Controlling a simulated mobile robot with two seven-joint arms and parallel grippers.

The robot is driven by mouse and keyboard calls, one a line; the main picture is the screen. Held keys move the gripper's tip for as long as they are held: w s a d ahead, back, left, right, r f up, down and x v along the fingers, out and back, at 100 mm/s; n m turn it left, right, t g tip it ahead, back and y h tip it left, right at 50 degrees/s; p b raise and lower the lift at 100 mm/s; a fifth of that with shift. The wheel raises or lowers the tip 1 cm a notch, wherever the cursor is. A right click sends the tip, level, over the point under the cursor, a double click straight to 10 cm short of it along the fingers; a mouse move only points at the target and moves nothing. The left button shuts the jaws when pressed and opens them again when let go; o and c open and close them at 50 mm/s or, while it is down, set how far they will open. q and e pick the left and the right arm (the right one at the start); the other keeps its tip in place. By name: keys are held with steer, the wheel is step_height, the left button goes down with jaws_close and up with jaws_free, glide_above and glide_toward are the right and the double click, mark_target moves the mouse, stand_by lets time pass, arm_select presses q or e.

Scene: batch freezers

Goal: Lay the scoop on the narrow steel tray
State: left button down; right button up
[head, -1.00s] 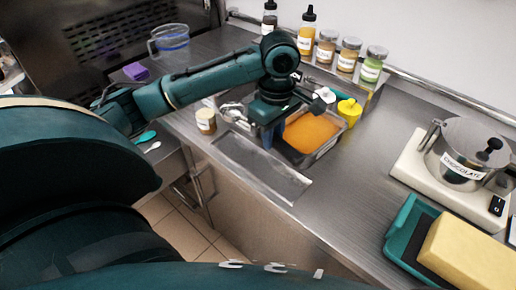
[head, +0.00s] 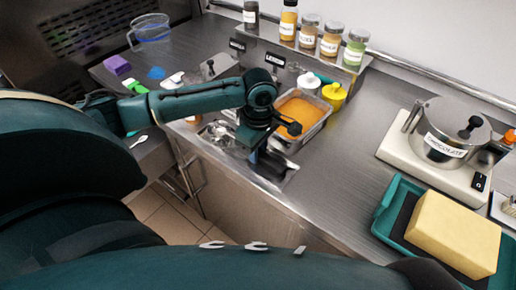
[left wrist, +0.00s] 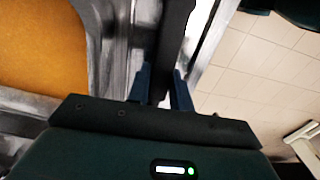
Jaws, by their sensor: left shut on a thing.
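My left gripper (head: 254,160) points down over the narrow steel tray (head: 288,172) at the counter's front edge and hides much of it. In the left wrist view its blue fingers (left wrist: 160,90) are shut on a dark bar, which looks like the handle of the scoop (left wrist: 173,45). The bar lies lengthwise over the shiny tray. The scoop's head is not clear in either view, and I cannot tell whether the scoop touches the tray. My right gripper is not in view.
A steel pan of orange gelato (head: 300,107) sits just behind the tray. A yellow-lidded tub (head: 334,95) and several bottles stand behind it. A chocolate pot (head: 452,130) and a teal tray with a yellow sponge (head: 455,232) are at right. The counter between is clear.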

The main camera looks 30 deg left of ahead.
arm_select(q)
steer(key=c, duration=1.3)
jaws_free()
steer(key=shift+f, duration=0.1)
steer(key=shift+o, duration=0.2)
step_height(320, 180, up, 12)
steer(key=shift+d, duration=0.1)
